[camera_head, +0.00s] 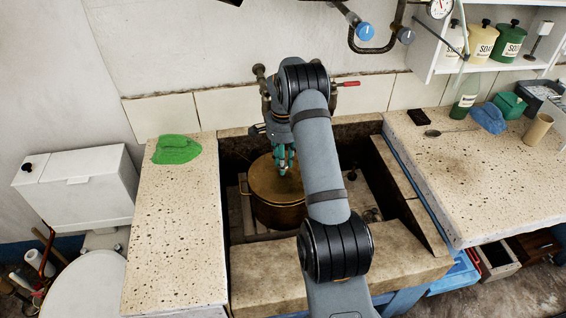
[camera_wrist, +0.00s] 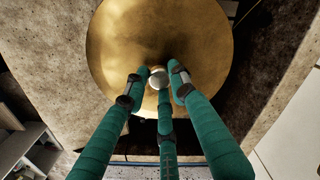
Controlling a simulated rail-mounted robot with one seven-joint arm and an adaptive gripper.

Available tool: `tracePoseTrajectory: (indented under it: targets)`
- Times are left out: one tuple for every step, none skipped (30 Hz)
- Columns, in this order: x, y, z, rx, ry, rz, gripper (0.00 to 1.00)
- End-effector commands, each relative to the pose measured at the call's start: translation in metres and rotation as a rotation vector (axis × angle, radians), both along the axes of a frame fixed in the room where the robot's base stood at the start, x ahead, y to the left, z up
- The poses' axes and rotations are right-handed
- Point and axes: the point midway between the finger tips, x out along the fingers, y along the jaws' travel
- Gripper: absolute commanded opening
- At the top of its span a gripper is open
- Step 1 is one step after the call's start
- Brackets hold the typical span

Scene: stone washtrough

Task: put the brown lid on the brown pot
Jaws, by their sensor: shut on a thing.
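The brown pot (camera_head: 278,213) stands in the stone trough, with a side handle showing at its left. The brown lid (camera_head: 268,180) is a round, brass-brown disc over the pot's mouth; I cannot tell whether it rests fully on the rim. In the wrist view the lid (camera_wrist: 122,50) fills the upper middle and has a pale round knob. My gripper (camera_head: 284,166) points down over the lid. In the wrist view my gripper's three teal fingers (camera_wrist: 158,84) are closed around the knob. The lid hides the pot in the wrist view.
The stone trough (camera_head: 262,292) has raised walls around the pot. A green cloth (camera_head: 177,149) lies on the left counter (camera_head: 168,240). A tap stands behind the trough.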

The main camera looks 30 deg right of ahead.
Motion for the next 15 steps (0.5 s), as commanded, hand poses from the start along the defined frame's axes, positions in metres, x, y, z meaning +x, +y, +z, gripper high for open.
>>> tracePoseTrajectory:
  targets:
    - [0.0003, 0.0001, 0.0005, 0.000, -0.001, 0.000, 0.00]
    - [0.0003, 0.0001, 0.0005, 0.000, -0.001, 0.000, 0.00]
    - [0.0003, 0.0001, 0.0005, 0.000, -0.001, 0.000, 0.00]
    - [0.0004, 0.0001, 0.0005, 0.000, -0.001, 0.000, 0.00]
    - [0.0004, 0.0001, 0.0005, 0.000, -0.001, 0.000, 0.00]
    - [0.0004, 0.0001, 0.0003, 0.000, -0.001, 0.000, 0.00]
    - [0.0004, 0.0001, 0.0001, 0.000, -0.001, 0.000, 0.00]
    - [0.0004, 0.0001, -0.0002, 0.000, -0.001, 0.000, 0.00]
    - [0.0004, 0.0002, -0.0009, 0.000, -0.001, 0.000, 0.00]
    - [0.0004, 0.0002, -0.0015, 0.000, -0.001, 0.000, 0.00]
    - [0.0004, 0.0002, -0.0022, 0.000, -0.001, 0.000, 0.00]
    - [0.0004, 0.0002, -0.0034, 0.000, -0.001, 0.000, 0.00]
    - [0.0004, 0.0002, -0.0043, 0.000, -0.001, 0.000, 0.00]
    - [0.0004, 0.0002, -0.0053, 0.000, -0.001, 0.000, 0.00]
    - [0.0004, 0.0002, -0.0066, 0.000, -0.001, 0.000, 0.00]
